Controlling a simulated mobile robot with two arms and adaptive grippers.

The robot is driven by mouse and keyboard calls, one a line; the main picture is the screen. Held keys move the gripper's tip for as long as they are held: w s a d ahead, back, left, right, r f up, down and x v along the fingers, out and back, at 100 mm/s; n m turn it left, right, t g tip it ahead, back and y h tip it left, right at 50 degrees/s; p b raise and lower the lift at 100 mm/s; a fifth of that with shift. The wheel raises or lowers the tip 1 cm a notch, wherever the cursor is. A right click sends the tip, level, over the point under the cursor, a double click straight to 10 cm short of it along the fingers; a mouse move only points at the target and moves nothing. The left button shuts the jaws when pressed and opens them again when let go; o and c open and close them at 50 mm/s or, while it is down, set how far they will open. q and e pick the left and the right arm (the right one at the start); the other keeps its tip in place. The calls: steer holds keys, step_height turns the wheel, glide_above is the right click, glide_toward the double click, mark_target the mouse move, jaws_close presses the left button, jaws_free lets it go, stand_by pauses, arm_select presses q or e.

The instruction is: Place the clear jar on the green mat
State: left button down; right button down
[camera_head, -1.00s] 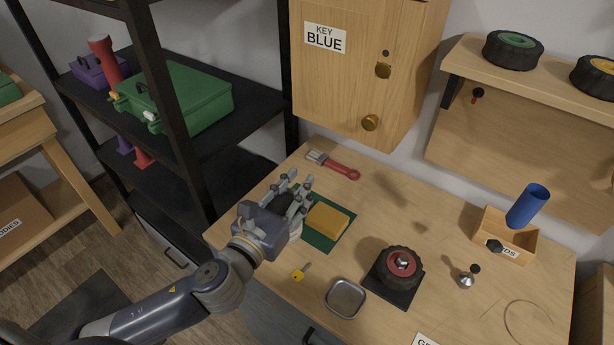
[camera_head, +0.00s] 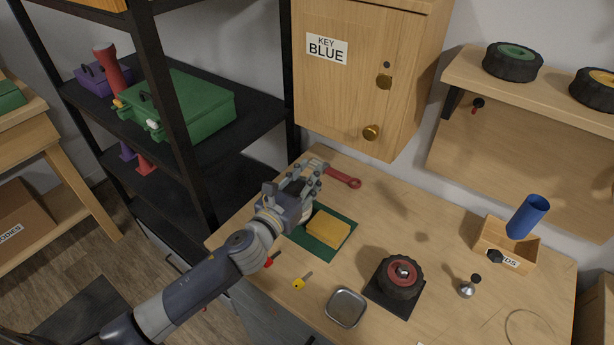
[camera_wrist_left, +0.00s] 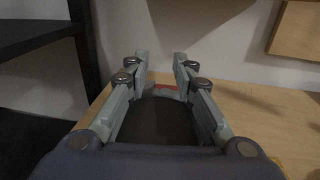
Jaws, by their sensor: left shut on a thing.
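My left gripper (camera_head: 312,180) is over the back left of the workbench, behind the green mat (camera_head: 322,258). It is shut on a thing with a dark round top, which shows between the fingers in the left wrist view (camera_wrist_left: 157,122). This looks like the lidded clear jar; its clear wall is hard to make out and mostly hidden by the fingers. No other jar is in view. The green mat lies flat with a yellow sponge (camera_head: 328,229) on it. My right gripper is not in view.
A red-handled brush (camera_head: 343,178) lies close behind the gripper. A yellow key (camera_head: 299,283), a metal tray (camera_head: 345,307) and a wheel on a dark base (camera_head: 400,278) are in front. A wooden cabinet (camera_head: 355,85) hangs above; a black shelf rack (camera_head: 230,125) stands left.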

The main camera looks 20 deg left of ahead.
mark_target(295, 192)
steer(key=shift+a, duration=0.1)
arm_select(q)
steer(key=c, duration=1)
jaws_free()
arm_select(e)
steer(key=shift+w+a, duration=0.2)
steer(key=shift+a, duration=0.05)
arm_select(q)
steer(key=b+v, duration=0.2)
steer(key=v, duration=0.9)
steer(key=shift+s+a+r, duration=0.15)
steer(key=shift+s, duration=0.4)
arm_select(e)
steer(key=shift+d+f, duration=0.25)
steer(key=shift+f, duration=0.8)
